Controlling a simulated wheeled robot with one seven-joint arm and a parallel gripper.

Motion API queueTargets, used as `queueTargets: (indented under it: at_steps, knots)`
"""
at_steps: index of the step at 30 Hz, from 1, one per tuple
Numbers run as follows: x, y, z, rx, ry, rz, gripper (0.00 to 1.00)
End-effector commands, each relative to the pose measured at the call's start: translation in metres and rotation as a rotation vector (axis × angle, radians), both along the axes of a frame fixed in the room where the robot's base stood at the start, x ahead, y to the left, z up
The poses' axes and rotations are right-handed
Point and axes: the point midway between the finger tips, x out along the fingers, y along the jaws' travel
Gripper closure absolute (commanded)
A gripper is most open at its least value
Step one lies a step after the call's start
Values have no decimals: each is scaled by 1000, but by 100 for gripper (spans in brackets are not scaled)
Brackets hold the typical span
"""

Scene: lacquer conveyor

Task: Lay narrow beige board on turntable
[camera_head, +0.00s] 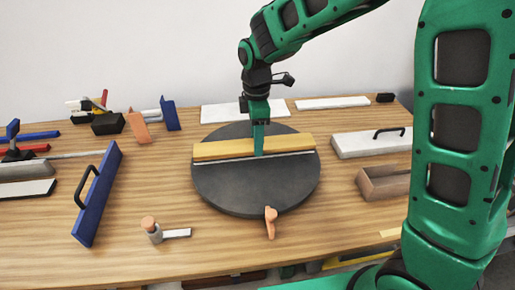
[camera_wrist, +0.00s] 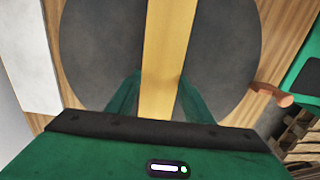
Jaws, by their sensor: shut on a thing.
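The narrow beige board (camera_head: 220,150) lies level across the dark grey round turntable (camera_head: 250,188), running left to right over its middle. I cannot tell whether it touches the disc or hovers just above it. A thin pale strip shows along its front lower side. My gripper (camera_head: 259,151) points straight down and is shut on the board near its middle. In the wrist view, the board (camera_wrist: 163,45) passes between the two green fingers (camera_wrist: 158,98), with the turntable (camera_wrist: 92,45) on both sides below it.
An orange-handled piece (camera_head: 271,220) sits at the turntable's front edge. A blue board with a black handle (camera_head: 98,195) stands at left. A pale handled block (camera_head: 370,146) and a brown trough (camera_head: 385,184) are at right. White panels (camera_head: 335,103) lie behind.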

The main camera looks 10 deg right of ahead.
Motion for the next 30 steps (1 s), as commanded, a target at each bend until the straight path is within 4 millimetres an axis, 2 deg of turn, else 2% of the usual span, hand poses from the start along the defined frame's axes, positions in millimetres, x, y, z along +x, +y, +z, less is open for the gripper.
queueTargets:
  at_steps: [9,20,21,23,30]
  knots:
    - [0,0,-36,0,1,-1,83]
    - [0,0,-41,0,0,-2,83]
    - [0,0,-41,0,1,-2,49]
    - [0,0,-41,0,0,-2,35]
    - [0,-1,-41,0,0,-2,35]
